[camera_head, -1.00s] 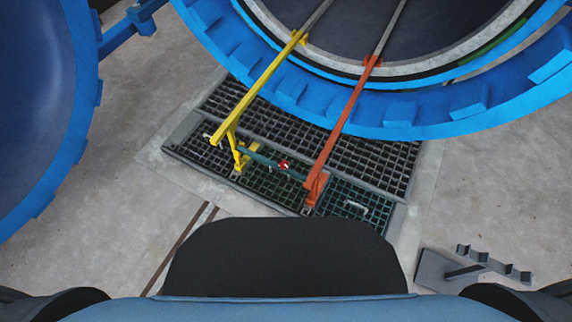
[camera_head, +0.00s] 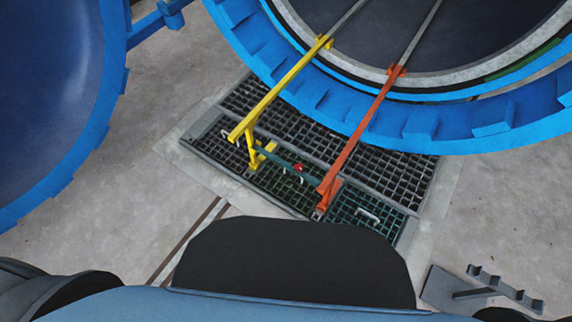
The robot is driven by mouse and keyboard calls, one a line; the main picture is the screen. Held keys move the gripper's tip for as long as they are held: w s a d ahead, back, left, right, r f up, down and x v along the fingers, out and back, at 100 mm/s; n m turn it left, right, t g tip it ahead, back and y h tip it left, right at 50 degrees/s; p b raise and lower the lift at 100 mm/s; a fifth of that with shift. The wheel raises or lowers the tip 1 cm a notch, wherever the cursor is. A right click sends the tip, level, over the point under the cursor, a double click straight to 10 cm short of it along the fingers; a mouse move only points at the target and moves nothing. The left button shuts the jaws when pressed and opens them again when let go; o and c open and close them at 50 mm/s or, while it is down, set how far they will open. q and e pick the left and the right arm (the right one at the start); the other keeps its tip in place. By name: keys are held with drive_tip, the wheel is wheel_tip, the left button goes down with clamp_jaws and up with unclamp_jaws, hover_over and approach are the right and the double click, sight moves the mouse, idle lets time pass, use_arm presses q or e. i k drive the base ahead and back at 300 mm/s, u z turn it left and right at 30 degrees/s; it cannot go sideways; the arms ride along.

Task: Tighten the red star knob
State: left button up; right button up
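The red star knob (camera_head: 298,167) is a small red spot on the dark green crossbar (camera_head: 283,163) between a yellow rail (camera_head: 277,92) and an orange rail (camera_head: 366,134). It is too small to tell how tight it is. Neither gripper shows in the head view.
The rails run from the open blue autoclave (camera_head: 420,124) over a floor grating (camera_head: 388,160). The round blue door (camera_head: 60,85) stands at the left. A grey notched stand (camera_head: 460,290) sits at lower right. Bare concrete lies on both sides.

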sight(299, 167)
drive_tip(key=k, duration=0.6)
drive_tip(key=u, duration=0.15)
drive_tip(key=i, duration=0.75)
drive_tip(key=z, duration=0.65)
drive_tip(key=i, duration=0.65)
drive_tip(key=z, duration=0.65)
